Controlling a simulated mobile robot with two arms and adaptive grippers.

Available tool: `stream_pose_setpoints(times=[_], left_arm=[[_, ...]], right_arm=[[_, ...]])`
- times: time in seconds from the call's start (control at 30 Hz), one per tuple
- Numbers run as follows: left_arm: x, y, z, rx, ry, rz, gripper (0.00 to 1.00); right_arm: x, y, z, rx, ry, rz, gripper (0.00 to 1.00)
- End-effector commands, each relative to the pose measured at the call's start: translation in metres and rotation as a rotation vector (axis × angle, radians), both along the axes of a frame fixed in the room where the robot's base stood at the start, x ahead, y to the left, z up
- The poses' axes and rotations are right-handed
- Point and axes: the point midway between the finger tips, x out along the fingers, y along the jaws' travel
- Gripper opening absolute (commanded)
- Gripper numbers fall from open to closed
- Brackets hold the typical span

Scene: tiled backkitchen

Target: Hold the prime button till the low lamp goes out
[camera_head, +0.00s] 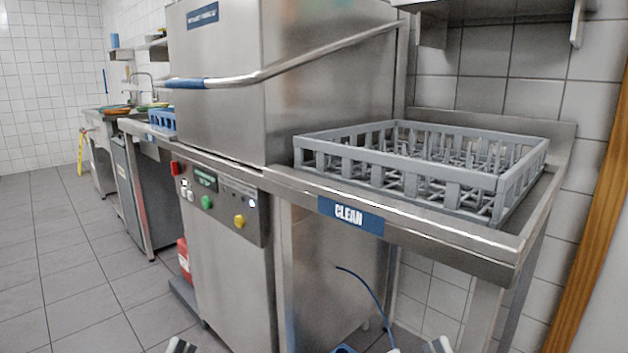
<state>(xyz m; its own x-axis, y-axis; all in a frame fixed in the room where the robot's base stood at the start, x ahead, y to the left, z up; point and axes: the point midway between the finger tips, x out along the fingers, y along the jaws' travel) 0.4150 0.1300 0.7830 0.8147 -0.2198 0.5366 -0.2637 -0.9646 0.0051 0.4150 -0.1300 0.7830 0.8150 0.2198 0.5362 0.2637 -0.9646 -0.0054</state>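A steel hood dishwasher (225,290) stands in the middle with a dark control panel (225,212) on its front. The panel has a red switch (175,168), a small display (205,180), pale buttons (187,190), a green button (207,202) and a yellow button (239,221). A small bright lamp (251,203) shows near the panel's right end. The labels are too small to read, so I cannot tell which is prime or low. Tips of my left gripper (180,346) and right gripper (438,345) show at the bottom edge, apart from the panel; most of each is hidden.
A grey rack (398,165) sits on the steel table marked CLEAN (400,210) at right. A blue-gripped handle bar (270,73) crosses the hood. A blue tube (368,288) hangs below the table.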

Motion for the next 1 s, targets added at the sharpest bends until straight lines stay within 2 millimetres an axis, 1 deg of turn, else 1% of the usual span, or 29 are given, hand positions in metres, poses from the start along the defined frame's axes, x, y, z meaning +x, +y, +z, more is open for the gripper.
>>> stream_pose_setpoints(times=[0.03, 0.07, 0.57, 0.6, 1.0], left_arm=[[0.0001, 0.0000, -0.0002, 0.000, 0.000, 0.000, 0.70], [0.0001, 0.0000, -0.0002, 0.000, 0.000, 0.000, 0.66], [0.0002, -0.0001, -0.0007, 0.000, 0.001, 0.000, 0.02], [0.0002, -0.0001, -0.0007, 0.000, 0.001, 0.000, 0.00], [0.0003, -0.0001, -0.0008, 0.001, 0.002, 0.000, 0.00]], right_arm=[[0.0001, 0.0000, -0.0002, 0.000, 0.000, 0.000, 0.48], [0.0002, 0.0000, -0.0003, 0.000, 0.000, 0.000, 0.48], [0.0002, 0.0002, -0.0008, -0.001, 0.002, 0.000, 0.48], [0.0003, 0.0002, -0.0009, -0.001, 0.002, 0.000, 0.48], [0.0004, 0.0001, -0.0010, -0.001, 0.002, 0.000, 0.48]])
